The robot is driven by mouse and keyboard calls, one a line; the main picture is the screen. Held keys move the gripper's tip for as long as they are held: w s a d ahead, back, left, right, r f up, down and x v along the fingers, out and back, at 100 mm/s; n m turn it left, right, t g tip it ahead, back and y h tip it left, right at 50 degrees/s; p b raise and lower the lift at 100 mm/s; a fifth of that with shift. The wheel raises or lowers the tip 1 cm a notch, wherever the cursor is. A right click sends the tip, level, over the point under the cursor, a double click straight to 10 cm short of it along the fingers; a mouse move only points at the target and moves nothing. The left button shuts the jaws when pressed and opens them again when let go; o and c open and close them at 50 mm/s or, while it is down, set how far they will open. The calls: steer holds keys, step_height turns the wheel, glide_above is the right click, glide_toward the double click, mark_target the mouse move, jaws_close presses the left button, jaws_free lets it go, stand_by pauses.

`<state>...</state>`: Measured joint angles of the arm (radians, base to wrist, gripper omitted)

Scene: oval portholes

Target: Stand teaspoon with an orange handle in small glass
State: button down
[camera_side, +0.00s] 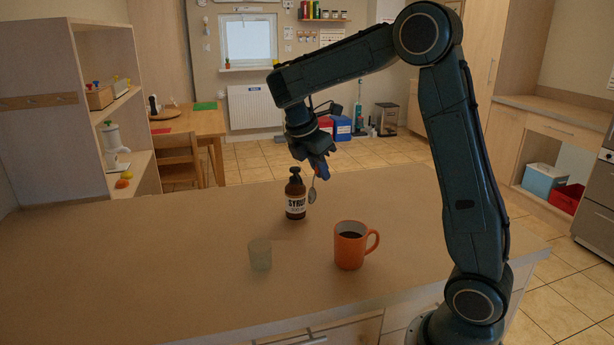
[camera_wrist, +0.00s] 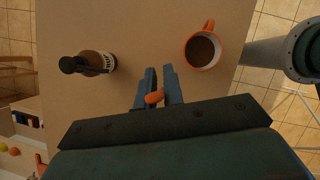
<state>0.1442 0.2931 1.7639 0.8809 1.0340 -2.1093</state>
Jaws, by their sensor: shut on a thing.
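The teaspoon (camera_side: 312,192) hangs bowl-down from my gripper (camera_side: 319,172) in the side view, above the counter near the syrup bottle. In the wrist view its orange handle (camera_wrist: 154,97) lies between the two blue fingers of my gripper (camera_wrist: 159,90), which are shut on it. The rest of the spoon is hidden there. The small glass (camera_side: 260,254) stands upright on the counter, in front and to the left of the spoon in the side view. It looks empty. The glass is not visible in the wrist view.
A brown syrup bottle (camera_side: 296,196) with a black pump stands close to the spoon; it also shows in the wrist view (camera_wrist: 92,63). An orange mug (camera_side: 350,246) with dark liquid stands right of the glass. The counter's left part (camera_side: 120,260) is clear.

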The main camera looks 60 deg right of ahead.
steer(key=w+a+n+t+h, duration=0.2)
steer(key=w+a+n, duration=0.2)
steer(key=w+a, duration=0.4)
steer(key=a, duration=0.4)
steer(key=shift+w+r+h, duration=0.2)
steer(key=shift+w+h, duration=0.1)
steer(key=shift+w, duration=0.1)
steer(key=shift+a+f, duration=0.1)
steer(key=shift+f, duration=0.1)
glide_above(261, 257)
steer(key=w+d, duration=0.2)
steer(key=d, duration=0.1)
step_height(261, 257, down, 11)
stand_by(0.6)
steer(key=shift+s+f, duration=0.1)
steer(key=shift+f, duration=0.05)
steer(key=c, duration=1.4)
jaws_free()
steer(key=shift+c, duration=0.2)
